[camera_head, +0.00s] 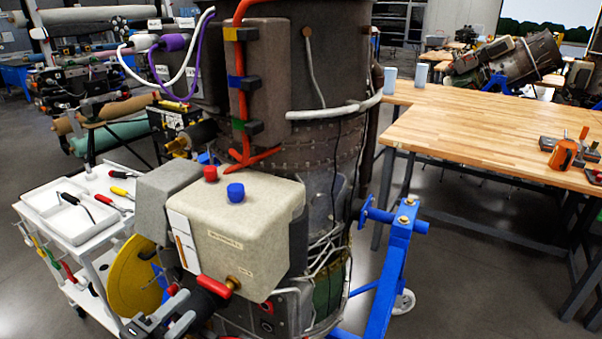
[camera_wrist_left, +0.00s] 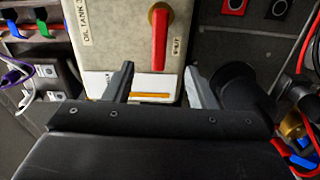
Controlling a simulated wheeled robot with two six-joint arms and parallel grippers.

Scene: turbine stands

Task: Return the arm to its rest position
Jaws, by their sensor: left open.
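My left gripper (camera_head: 163,322) shows at the bottom left of the head view, low in front of the turbine (camera_head: 330,120). In the left wrist view its two grey fingers (camera_wrist_left: 160,85) stand apart with nothing held between them. Beyond them is the beige oil tank box (camera_wrist_left: 108,40) with a red valve handle (camera_wrist_left: 159,40), apart from the fingers. The tank box (camera_head: 240,235) also shows in the head view, with its red handle (camera_head: 215,288), a red cap (camera_head: 210,173) and a blue cap (camera_head: 236,192) on top. My right gripper is not in view.
A white tool cart (camera_head: 85,245) with screwdrivers stands at the left, near a yellow disc (camera_head: 135,275). A blue stand (camera_head: 393,265) carries the turbine. A wooden workbench (camera_head: 480,130) with cups and tools is at the right. Red and black cables (camera_wrist_left: 300,80) hang close to the wrist's right side.

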